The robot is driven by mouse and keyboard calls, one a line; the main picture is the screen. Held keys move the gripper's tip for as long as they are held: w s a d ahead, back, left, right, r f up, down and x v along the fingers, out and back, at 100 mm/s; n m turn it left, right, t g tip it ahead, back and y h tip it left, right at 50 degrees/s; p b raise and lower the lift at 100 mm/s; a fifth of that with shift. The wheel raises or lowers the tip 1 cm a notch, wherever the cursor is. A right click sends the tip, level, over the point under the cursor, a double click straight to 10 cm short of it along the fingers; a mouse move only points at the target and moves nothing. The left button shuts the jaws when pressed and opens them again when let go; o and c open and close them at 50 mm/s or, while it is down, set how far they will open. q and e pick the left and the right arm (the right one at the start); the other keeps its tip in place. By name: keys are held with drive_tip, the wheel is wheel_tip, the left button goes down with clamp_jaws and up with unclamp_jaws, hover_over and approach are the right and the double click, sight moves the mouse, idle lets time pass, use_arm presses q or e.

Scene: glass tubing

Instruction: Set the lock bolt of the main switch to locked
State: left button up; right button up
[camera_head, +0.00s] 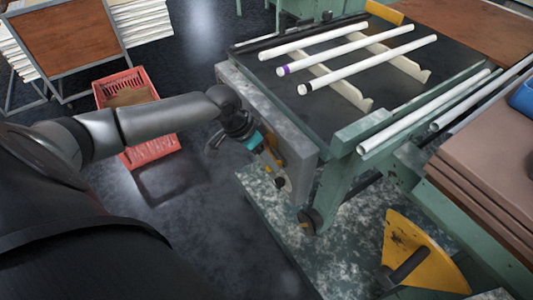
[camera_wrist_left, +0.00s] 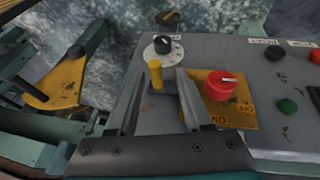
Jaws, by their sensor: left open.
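A grey control panel (camera_wrist_left: 215,130) fills the right of the left wrist view. On it is a red rotary switch (camera_wrist_left: 221,84) on a yellow plate (camera_wrist_left: 240,112) marked ON. Left of the switch stands a short yellow peg (camera_wrist_left: 155,75), which looks like the lock bolt. My left gripper (camera_wrist_left: 160,78) is open, its two grey fingers on either side of the peg; I cannot tell whether they touch it. In the head view my left gripper (camera_head: 262,148) is at the panel's left face (camera_head: 300,185) and hides most of the controls. My right gripper is not in view.
A black knob on a white dial (camera_wrist_left: 163,45) sits just beyond the peg. A green button (camera_wrist_left: 287,105) and a black button (camera_wrist_left: 275,54) are farther right. White tubes (camera_head: 340,50) lie on the machine bed. A red crate (camera_head: 150,150) stands on the floor.

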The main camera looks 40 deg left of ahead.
use_arm(q)
drive_tip(key=p+v, duration=0.4)
drive_tip(key=v, duration=1.1)
drive_tip(key=shift+a, duration=0.1)
drive_tip(key=w+a+f+n+t+y, duration=0.1)
drive_tip(key=w+a+f, duration=0.15)
drive_tip(key=f, duration=0.35)
drive_tip(key=w+a+f+n+t+y, duration=0.1)
drive_tip(key=a+f+n, duration=0.1)
drive_tip(key=a+f, duration=0.3)
drive_tip(key=s+f+n+y, duration=0.1)
drive_tip(key=s+f, duration=0.3)
drive_tip(key=f, duration=0.6)
drive_tip(key=s+f+y, duration=0.1)
drive_tip(key=s+f, duration=0.4)
drive_tip(key=f, duration=0.4)
drive_tip(key=s+d+f+g, duration=0.1)
drive_tip(key=s+d+f, duration=0.4)
drive_tip(key=s, duration=0.3)
drive_tip(key=s+d+f+m+g, duration=0.1)
drive_tip(key=s+d+f+g, duration=0.1)
drive_tip(key=s+d+f, duration=0.3)
drive_tip(key=s+d+f+m+g, duration=0.1)
drive_tip(key=s+d+f, duration=0.5)
drive_tip(key=s+d, duration=0.4)
drive_tip(key=s, duration=0.3)
